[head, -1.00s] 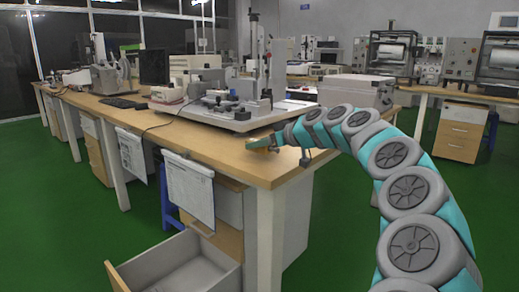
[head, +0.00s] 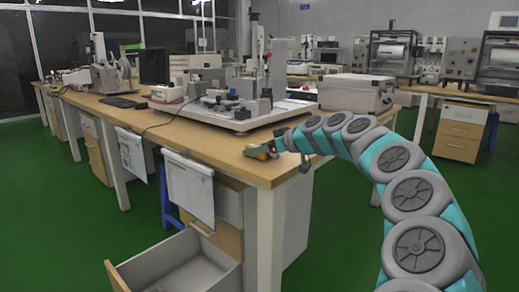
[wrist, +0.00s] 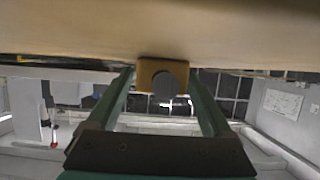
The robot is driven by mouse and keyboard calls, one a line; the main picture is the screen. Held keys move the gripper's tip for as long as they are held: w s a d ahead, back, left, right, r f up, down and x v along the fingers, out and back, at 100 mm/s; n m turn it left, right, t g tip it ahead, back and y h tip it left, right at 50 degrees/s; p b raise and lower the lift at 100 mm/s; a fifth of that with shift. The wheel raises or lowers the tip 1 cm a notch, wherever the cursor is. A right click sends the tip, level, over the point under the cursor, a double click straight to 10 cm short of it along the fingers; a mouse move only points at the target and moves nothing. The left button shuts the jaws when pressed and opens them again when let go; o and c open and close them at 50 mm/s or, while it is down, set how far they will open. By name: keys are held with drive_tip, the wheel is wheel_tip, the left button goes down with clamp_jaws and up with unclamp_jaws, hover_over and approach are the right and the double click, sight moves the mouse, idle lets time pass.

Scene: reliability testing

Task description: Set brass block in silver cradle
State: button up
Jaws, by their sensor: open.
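In the head view the block (head: 257,152) is a small yellowish shape at the tip of my gripper (head: 266,150), low over the table's near right corner. I cannot make out the silver cradle for certain among the metal parts on the bench rig (head: 240,105).
The wooden table (head: 215,150) has bare surface between the rig's white base plate (head: 205,119) and its front edge. A grey case (head: 350,93) stands behind my arm. An open drawer (head: 180,268) juts out below the table.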

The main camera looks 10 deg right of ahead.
drive_tip(key=shift+r, duration=0.25)
drive_tip(key=v, duration=1.2)
drive_tip(key=shift+f, duration=0.1)
